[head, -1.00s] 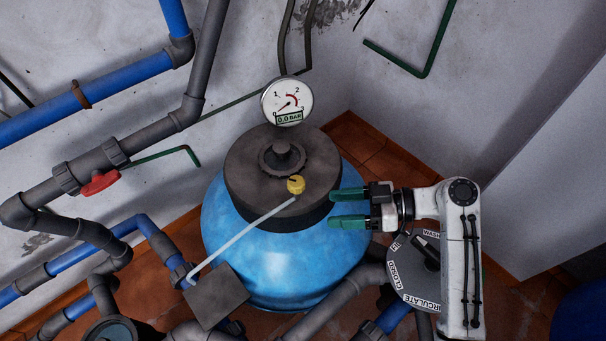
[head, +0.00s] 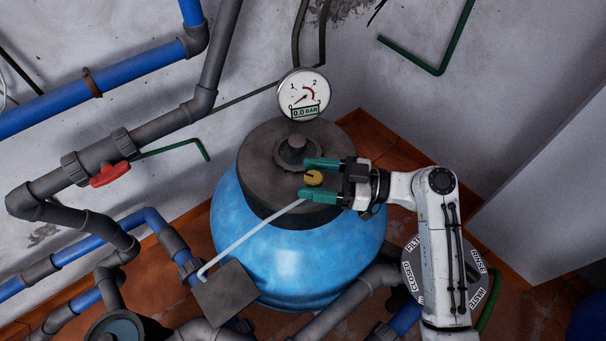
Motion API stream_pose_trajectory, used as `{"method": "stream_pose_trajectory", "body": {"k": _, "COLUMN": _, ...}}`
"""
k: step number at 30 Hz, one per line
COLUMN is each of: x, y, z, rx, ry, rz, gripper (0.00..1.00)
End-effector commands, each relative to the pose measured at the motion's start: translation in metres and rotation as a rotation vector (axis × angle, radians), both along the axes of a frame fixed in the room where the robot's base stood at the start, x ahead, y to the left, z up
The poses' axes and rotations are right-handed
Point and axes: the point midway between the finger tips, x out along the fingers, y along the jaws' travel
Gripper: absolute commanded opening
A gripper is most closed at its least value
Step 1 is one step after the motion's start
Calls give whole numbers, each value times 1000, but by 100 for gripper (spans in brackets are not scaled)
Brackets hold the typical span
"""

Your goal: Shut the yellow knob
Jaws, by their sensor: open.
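The small yellow knob (head: 313,178) sits on the edge of the dark lid on the blue tank, at the top end of a thin pale tube (head: 250,239). My gripper (head: 320,179) comes in from the right with its green-tipped fingers open. One finger shows above the knob and one below it in the picture. The knob shows between the fingertips with a gap to each. I cannot tell whether the fingers are at the knob's exact height. The dark mark on the knob's top is too small to read well.
The blue tank (head: 288,262) with its dark lid (head: 262,166) fills the middle. A pressure gauge (head: 303,94) stands behind it. A red valve handle (head: 109,175) and pipes are at left. A labelled dial (head: 413,269) is below my arm.

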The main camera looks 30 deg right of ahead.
Motion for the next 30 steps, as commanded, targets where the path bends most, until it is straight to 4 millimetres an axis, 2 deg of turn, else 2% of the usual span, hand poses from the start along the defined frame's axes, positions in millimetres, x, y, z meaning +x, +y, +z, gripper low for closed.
{"method": "stream_pose_trajectory", "body": {"k": 6, "x": 13, "y": 17, "z": 0, "rx": 1, "ry": 1, "rz": 1, "gripper": 63}}
{"method": "stream_pose_trajectory", "body": {"k": 17, "x": 15, "y": 20, "z": 0, "rx": -1, "ry": 1, "rz": 0, "gripper": 62}}
{"method": "stream_pose_trajectory", "body": {"k": 30, "x": 15, "y": 20, "z": 0, "rx": -1, "ry": 1, "rz": 0, "gripper": 20}}
